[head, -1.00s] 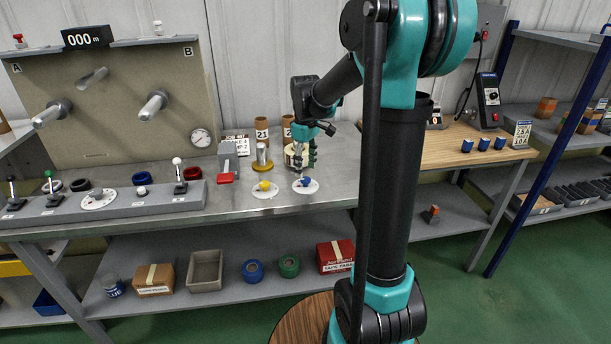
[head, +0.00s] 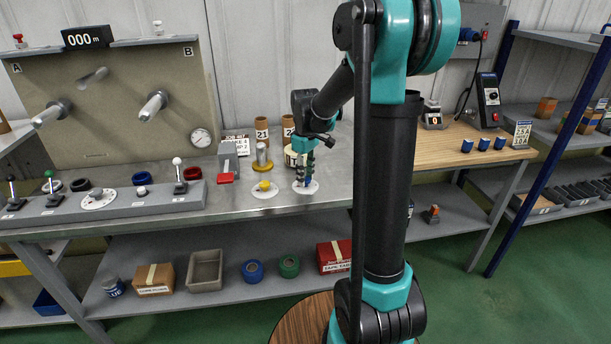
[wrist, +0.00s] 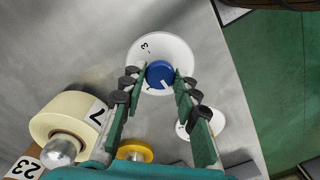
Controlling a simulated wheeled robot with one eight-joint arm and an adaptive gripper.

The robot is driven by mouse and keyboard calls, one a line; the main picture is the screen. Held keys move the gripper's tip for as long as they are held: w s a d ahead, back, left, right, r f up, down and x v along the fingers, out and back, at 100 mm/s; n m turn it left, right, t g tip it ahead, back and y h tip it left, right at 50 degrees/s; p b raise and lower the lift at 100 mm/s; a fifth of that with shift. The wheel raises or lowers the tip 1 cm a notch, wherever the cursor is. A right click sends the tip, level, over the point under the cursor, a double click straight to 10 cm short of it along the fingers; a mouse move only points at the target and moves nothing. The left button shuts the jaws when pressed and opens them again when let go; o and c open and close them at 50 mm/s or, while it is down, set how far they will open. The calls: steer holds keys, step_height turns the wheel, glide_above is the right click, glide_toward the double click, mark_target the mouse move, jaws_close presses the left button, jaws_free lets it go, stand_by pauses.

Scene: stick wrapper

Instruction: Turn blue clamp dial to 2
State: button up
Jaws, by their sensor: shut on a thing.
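The blue clamp dial (wrist: 160,74) is a round blue knob with a white pointer line, on a white disc (wrist: 173,45) where a "3" shows. My gripper (wrist: 160,76) has one finger on each side of the knob and is shut on it. In the head view my gripper (head: 304,183) points straight down over the white disc (head: 313,188) and hides the knob. The pointer line runs toward the lower right of the wrist view. Other marks on the disc cannot be read.
A yellow knob on its own white disc (head: 262,192) sits just left. A cream tape roll (wrist: 66,118) stands close to my gripper in the wrist view. The bench's front edge is near, and a grey clamp with a red handle (head: 226,178) stands further left.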

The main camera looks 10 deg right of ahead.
steer(key=shift+c, duration=0.8)
steer(key=shift+m, duration=0.4)
steer(key=m, duration=2.2)
steer(key=shift+m, duration=0.4)
